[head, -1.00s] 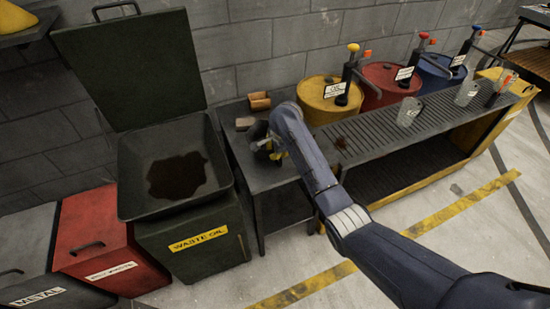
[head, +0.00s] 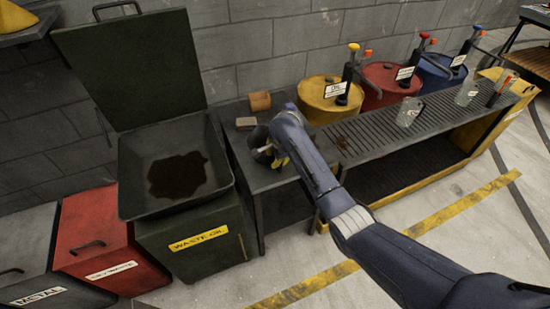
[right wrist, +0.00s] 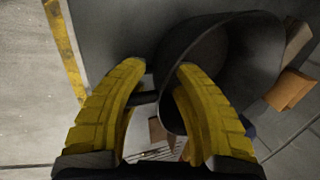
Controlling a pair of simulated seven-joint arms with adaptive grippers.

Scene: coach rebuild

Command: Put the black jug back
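The black jug (head: 257,140) stands on the small dark table (head: 270,180) between the waste oil bin and the drum bench. It looks upright, and the arm partly covers it in the head view. In the right wrist view the jug (right wrist: 245,55) fills the upper right, its wide mouth showing. My right gripper (head: 274,158) is at the jug's handle side. Its yellow fingers (right wrist: 162,66) are spread apart, with the handle (right wrist: 147,97) between them; contact is hard to tell. My left gripper is out of view.
The waste oil bin (head: 205,262) is open at left, with a dark puddle in its tray (head: 135,200). A brown block (head: 260,101) and a grey block (head: 245,123) lie behind the jug. Yellow (head: 320,108), red and blue drums stand behind the grated bench (head: 445,125) with clear jugs.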

